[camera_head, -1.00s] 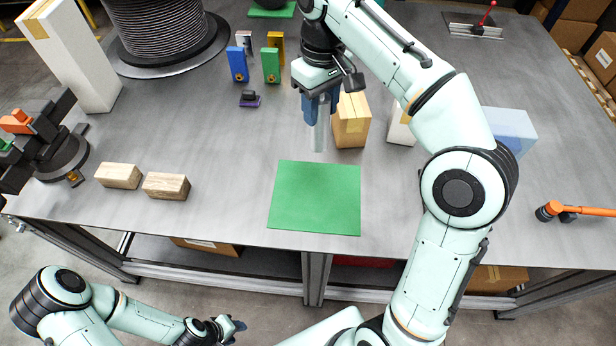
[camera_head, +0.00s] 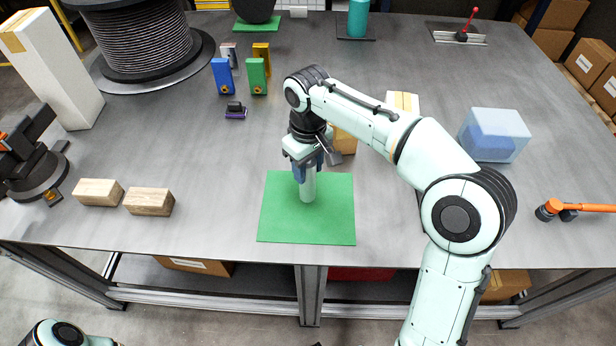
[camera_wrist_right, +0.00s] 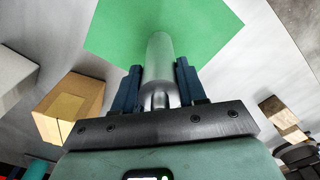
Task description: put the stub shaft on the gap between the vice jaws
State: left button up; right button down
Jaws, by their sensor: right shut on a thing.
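The stub shaft is a pale grey cylinder (camera_head: 307,188), upright in my right gripper (camera_head: 306,166). Its lower end shows against the green mat (camera_head: 330,222); I cannot tell whether it touches. The right wrist view shows the shaft (camera_wrist_right: 160,62) between the two dark fingers of the right gripper (camera_wrist_right: 160,85), shut on it, with the green mat (camera_wrist_right: 205,30) beyond. A dark device with a round base (camera_head: 38,175), cut by the left edge, looks like a bench vice; its jaw gap cannot be made out. My left gripper is out of view.
Two wooden blocks (camera_head: 98,192) (camera_head: 148,201) lie left of the mat. A cardboard box (camera_head: 345,142) stands close behind the right gripper. Blue (camera_head: 222,76) and green (camera_head: 256,76) blocks and a cable spool (camera_head: 138,45) are further back. A translucent blue box (camera_head: 494,135) is at right.

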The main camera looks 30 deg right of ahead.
aim_at(308, 178)
jog(key=shift+f, duration=1.6)
jog(key=shift+f, duration=0.1)
jog(key=shift+f+b, duration=0.1)
jog(key=shift+b, duration=0.2)
jog(key=c, duration=0.6)
grip_release()
jog(key=shift+c, duration=0.2)
